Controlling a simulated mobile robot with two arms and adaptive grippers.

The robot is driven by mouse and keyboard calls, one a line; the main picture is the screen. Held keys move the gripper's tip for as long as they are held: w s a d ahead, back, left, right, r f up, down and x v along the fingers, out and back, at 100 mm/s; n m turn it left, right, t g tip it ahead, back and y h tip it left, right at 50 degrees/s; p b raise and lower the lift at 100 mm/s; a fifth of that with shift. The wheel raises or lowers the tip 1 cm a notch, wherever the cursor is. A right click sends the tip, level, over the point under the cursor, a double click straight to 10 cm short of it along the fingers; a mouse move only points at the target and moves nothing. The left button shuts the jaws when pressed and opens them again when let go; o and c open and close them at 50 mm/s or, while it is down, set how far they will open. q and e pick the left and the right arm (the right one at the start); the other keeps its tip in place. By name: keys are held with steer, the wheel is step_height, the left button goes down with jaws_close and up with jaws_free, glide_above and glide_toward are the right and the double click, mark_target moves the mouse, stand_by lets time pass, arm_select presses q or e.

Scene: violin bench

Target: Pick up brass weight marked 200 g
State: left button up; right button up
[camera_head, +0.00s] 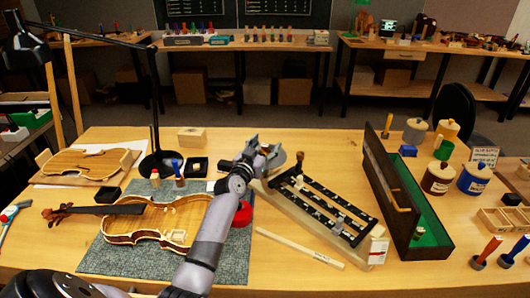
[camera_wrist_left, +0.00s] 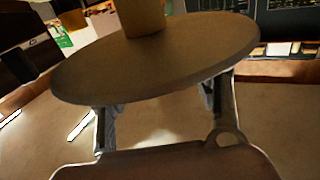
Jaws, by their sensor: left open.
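My left gripper (camera_head: 262,150) is open over the middle of the bench, at the upper left end of a long black-framed rack. In the left wrist view a broad brown disc (camera_wrist_left: 150,60) fills the upper half and hides the ends of the fingers (camera_wrist_left: 160,115). A tan cylinder (camera_wrist_left: 140,15) stands on the disc's far side, cut off by the top edge. In the head view a small brass-coloured piece (camera_head: 299,158) stands just right of the gripper. I cannot read a 200 g mark on anything, nor tell whether the gripper touches the disc.
The black rack (camera_head: 325,205) lies right of my gripper, beside a green-lined open case (camera_head: 430,236). A violin body (camera_head: 150,222) lies on the grey mat (camera_head: 110,259) to the left. Lidded jars (camera_head: 437,177) stand at right. A wooden stick (camera_head: 298,247) lies in front.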

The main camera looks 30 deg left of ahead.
arm_select(q)
jaws_close()
stand_by(0.8)
